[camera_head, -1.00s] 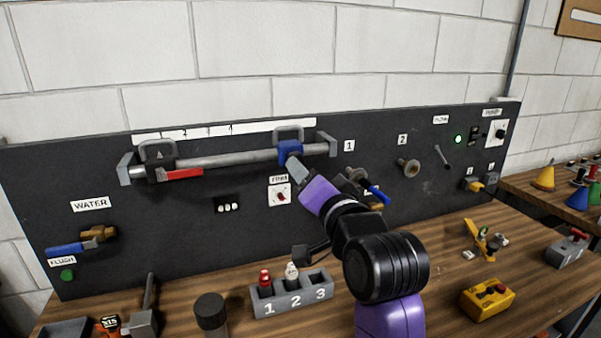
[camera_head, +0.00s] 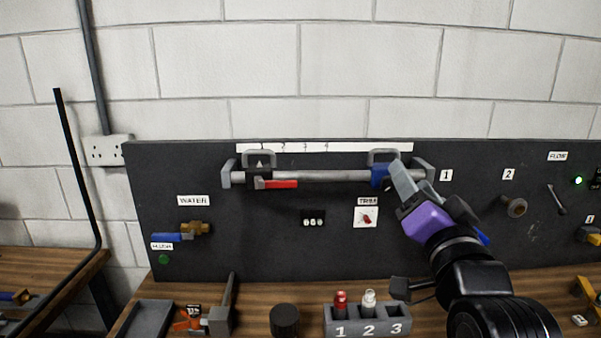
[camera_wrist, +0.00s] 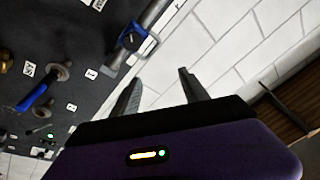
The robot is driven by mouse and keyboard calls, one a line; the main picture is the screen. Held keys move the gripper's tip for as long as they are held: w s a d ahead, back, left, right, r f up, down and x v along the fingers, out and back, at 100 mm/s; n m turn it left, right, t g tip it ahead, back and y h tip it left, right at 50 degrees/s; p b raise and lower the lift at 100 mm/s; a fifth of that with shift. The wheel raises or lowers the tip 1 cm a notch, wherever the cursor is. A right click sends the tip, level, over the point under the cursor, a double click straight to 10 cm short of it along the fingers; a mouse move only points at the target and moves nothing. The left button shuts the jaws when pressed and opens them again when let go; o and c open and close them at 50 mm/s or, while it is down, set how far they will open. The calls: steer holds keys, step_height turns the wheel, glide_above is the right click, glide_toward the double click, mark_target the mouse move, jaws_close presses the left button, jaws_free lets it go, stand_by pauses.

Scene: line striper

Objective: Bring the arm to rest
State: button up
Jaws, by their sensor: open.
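My arm, purple and black, reaches up from the lower right in the head view. My gripper (camera_head: 397,172) is at the right end of the grey rail (camera_head: 330,175), in front of the blue clamp (camera_head: 379,176) in that view. In the wrist view my gripper (camera_wrist: 158,88) has its two fingers apart, with only white wall between them. The blue clamp (camera_wrist: 131,38) lies beyond and to the left of the fingers there. The gripper looks empty. Whether a finger touches the rail's end bracket cannot be told.
A numbered holder (camera_head: 352,329) with two bottles, a dark cylinder (camera_head: 285,320) and a tray (camera_head: 146,318) stand on the bench below.

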steer(key=s+f+n+g, duration=0.2)
steer(key=s+f, duration=0.9)
steer(key=s, duration=0.4)
steer(key=s+f+n+g, duration=0.1)
steer(key=s+f+n, duration=0.2)
steer(key=s+f, duration=0.7)
steer(key=s+f+n+g, duration=0.2)
steer(key=s+f, duration=0.9)
steer(key=s, duration=0.8)
steer(key=shift+s+f+g, duration=0.3)
